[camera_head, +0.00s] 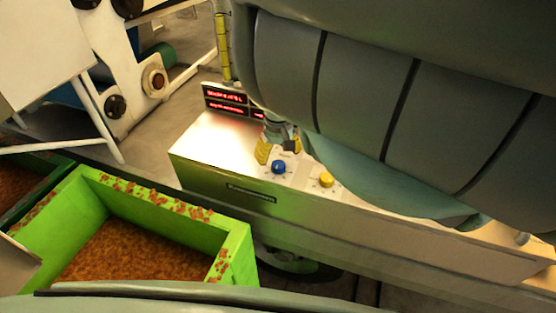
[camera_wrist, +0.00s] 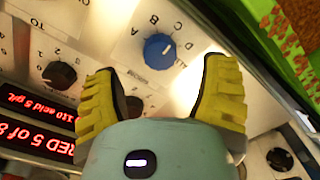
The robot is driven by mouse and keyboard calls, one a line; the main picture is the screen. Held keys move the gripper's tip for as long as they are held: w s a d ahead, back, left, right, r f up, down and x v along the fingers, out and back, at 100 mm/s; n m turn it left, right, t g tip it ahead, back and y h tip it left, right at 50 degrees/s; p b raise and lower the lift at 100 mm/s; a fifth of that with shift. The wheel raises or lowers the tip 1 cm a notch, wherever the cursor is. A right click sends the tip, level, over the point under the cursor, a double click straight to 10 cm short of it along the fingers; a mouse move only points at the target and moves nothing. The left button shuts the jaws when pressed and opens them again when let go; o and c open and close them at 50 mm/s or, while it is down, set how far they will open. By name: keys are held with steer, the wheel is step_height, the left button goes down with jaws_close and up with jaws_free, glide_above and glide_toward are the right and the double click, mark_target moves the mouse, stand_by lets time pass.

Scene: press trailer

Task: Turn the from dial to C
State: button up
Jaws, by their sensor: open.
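A blue dial (camera_wrist: 160,52) with letters A, B, C and D around it stands on the white panel in the wrist view. Its white pointer mark points to the upper right, near the C and D side; the exact letter is hard to tell. I cannot read a "from" label beside it. In the head view the blue dial (camera_head: 278,167) sits near the panel's front edge. My gripper (camera_wrist: 162,68) is open, with its yellow fingers spread to either side of the dial's near side, apparently not touching it. In the head view my gripper (camera_head: 279,149) is just behind the dial.
A black knob (camera_wrist: 59,74) marked with numbers and a red-lit display (camera_wrist: 38,128) are at the left of the wrist view. Another black knob (camera_wrist: 280,159) is at lower right. A yellow knob (camera_head: 326,180) is right of the blue dial. A green crate (camera_head: 235,240) stands in front.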

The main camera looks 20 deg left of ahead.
mark_target(278, 164)
steer(key=shift+w+r, duration=0.1)
steer(key=shift+r, duration=1.5)
